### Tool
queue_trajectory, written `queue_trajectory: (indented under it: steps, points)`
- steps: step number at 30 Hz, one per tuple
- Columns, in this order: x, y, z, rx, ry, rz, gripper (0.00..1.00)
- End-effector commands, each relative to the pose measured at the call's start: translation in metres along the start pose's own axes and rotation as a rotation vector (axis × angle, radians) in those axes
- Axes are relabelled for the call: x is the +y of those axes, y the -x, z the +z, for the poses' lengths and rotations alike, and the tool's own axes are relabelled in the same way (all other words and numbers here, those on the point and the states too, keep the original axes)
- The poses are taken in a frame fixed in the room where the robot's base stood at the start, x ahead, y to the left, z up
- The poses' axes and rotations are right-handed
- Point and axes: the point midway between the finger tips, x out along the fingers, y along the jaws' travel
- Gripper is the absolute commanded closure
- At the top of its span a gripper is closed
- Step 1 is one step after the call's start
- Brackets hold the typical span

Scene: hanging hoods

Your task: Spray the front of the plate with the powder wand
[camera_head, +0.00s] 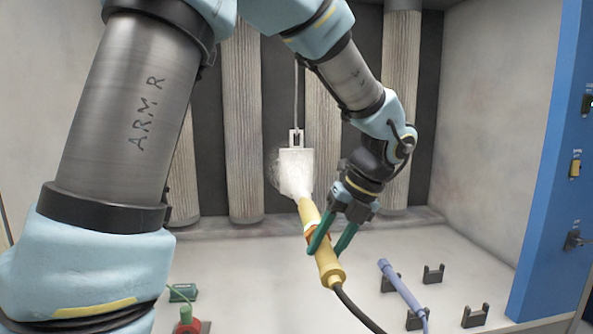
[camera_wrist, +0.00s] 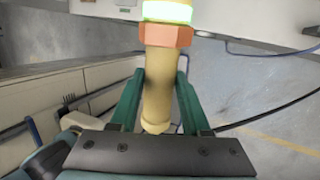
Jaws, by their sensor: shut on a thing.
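The yellow powder wand (camera_head: 328,262) is held up in front of the booth, its nozzle pointing up and away at the plate. My gripper (camera_head: 331,241) is shut on the wand's handle with its green fingers; the handle also shows in the wrist view (camera_wrist: 157,88). An orange collar and a lit green ring show farther along it in the wrist view. The plate (camera_head: 296,170) is small and pale and hangs from a hook on a thin rod. A whitish powder cloud surrounds the plate and the nozzle tip. The plate's back is hidden.
A blue-violet wand (camera_head: 402,292) rests in dark cradles on the booth floor at right, beside an empty cradle (camera_head: 475,316). A green box (camera_head: 183,293) and a red-and-green item (camera_head: 186,318) sit at lower left. Pleated filter columns (camera_head: 241,130) line the back. A blue panel (camera_head: 548,170) stands at right.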

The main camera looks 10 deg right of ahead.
Motion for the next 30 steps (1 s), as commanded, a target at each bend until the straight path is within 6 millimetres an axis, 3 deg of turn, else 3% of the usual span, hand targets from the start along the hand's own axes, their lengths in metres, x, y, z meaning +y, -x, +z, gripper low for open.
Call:
queue_trajectory:
  steps: [21, 30]
  points:
    - [0.016, 0.04, 0.008, -0.002, 0.001, -0.001, 1.0]
    - [0.013, 0.032, 0.006, -0.001, 0.0, 0.0, 1.0]
